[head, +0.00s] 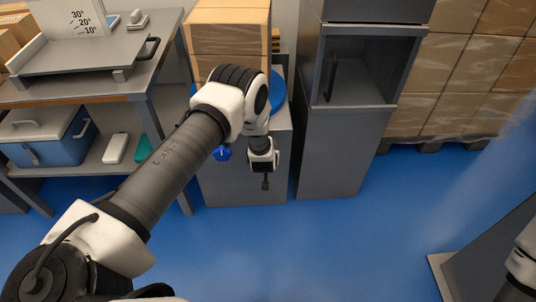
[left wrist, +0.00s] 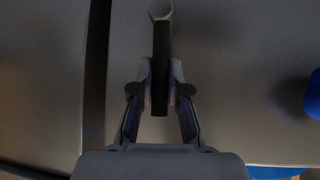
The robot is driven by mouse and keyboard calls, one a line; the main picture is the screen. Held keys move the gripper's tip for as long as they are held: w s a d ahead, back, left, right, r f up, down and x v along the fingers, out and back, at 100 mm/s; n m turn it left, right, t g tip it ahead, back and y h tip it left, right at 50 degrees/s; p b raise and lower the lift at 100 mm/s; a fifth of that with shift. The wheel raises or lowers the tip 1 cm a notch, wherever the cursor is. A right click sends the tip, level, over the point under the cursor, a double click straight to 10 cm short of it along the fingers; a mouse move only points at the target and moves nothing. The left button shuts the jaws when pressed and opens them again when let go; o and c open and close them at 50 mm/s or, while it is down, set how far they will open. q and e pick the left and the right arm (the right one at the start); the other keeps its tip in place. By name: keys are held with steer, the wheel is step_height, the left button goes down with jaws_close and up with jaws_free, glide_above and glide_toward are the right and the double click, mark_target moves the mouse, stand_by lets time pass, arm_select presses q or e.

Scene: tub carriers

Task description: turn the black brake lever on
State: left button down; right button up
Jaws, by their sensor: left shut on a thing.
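The black brake lever (left wrist: 160,40) shows in the left wrist view as a narrow dark bar, with a pale round piece at its top end. My left gripper (left wrist: 160,92) is shut on it, with one finger on each side. In the head view my left gripper (head: 263,165) is at the front of the grey cabinet (head: 235,185) under the boxes. A dark end, likely the lever (head: 265,184), shows just below it. Most of the lever there is hidden by the gripper.
A blue knob (head: 222,153) sits left of my left gripper. A blue round plate (head: 277,92) with cardboard boxes (head: 228,30) is on top of the cabinet. A grey open-fronted cabinet (head: 345,150) stands to the right. The blue floor in front is clear.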

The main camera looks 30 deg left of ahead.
arm_select(q)
steer(key=shift+d, duration=0.1)
stand_by(0.3)
steer(key=c, duration=1.1)
jaws_free()
steer(key=shift+w+f, duration=0.1)
steer(key=shift+c, duration=0.2)
steer(key=v, duration=1.2)
steer(key=shift+d, duration=0.1)
